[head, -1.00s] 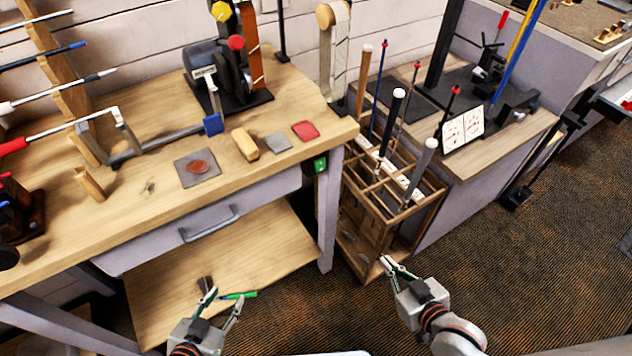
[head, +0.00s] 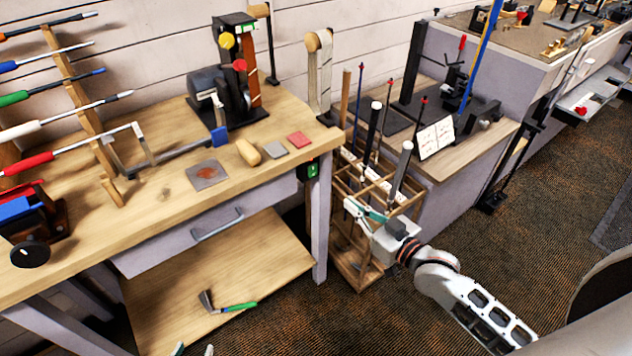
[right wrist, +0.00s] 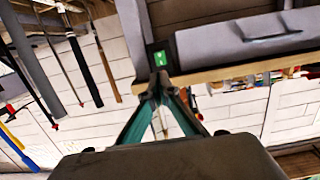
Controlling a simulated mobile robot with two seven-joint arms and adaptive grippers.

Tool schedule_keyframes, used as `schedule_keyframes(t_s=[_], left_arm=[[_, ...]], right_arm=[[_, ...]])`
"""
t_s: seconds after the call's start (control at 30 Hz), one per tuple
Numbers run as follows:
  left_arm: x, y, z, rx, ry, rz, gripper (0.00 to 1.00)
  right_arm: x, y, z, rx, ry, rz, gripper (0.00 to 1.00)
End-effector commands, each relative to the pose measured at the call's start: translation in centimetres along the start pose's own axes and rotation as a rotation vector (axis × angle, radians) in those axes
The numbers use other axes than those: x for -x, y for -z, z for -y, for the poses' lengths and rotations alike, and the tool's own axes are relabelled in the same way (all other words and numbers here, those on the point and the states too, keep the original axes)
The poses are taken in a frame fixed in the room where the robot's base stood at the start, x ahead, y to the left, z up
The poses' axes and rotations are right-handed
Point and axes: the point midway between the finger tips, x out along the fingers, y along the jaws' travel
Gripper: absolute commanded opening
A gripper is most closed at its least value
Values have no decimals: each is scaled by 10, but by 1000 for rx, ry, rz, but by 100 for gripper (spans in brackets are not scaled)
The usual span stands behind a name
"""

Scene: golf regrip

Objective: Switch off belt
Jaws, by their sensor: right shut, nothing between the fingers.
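The belt machine (head: 232,88) stands at the back of the wooden workbench, with a brown belt, a yellow knob (head: 227,41), a red knob (head: 239,66) and a green-lit box (head: 248,29) on top. A small green switch box (head: 312,170) is fixed under the bench's right front corner; it also shows in the right wrist view (right wrist: 159,59). My right gripper (head: 350,206) is shut and empty, in front of the club rack, below and right of the switch box. In the right wrist view its fingertips (right wrist: 160,82) overlap the box's lower edge; contact is unclear. My left gripper (head: 194,350) shows only parted fingertips at the bottom edge.
The wooden club rack (head: 362,275) with several upright clubs stands right of the bench, close to my right gripper. A green-handled tool (head: 228,307) lies on the lower shelf. A bench leg (head: 320,235) stands below the switch box.

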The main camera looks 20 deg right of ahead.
Motion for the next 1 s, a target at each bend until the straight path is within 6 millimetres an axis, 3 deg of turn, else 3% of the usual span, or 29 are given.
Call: schedule_keyframes(t_s=[0.37, 1.0], left_arm=[[-1, 1, 0, 0, 0, -3, 40], [-5, -18, -4, 2, -4, 15, 40]], right_arm=[[-11, 0, 0, 0, -1, -1, 0], [-123, -1, 0, 1, 0, 1, 0]])
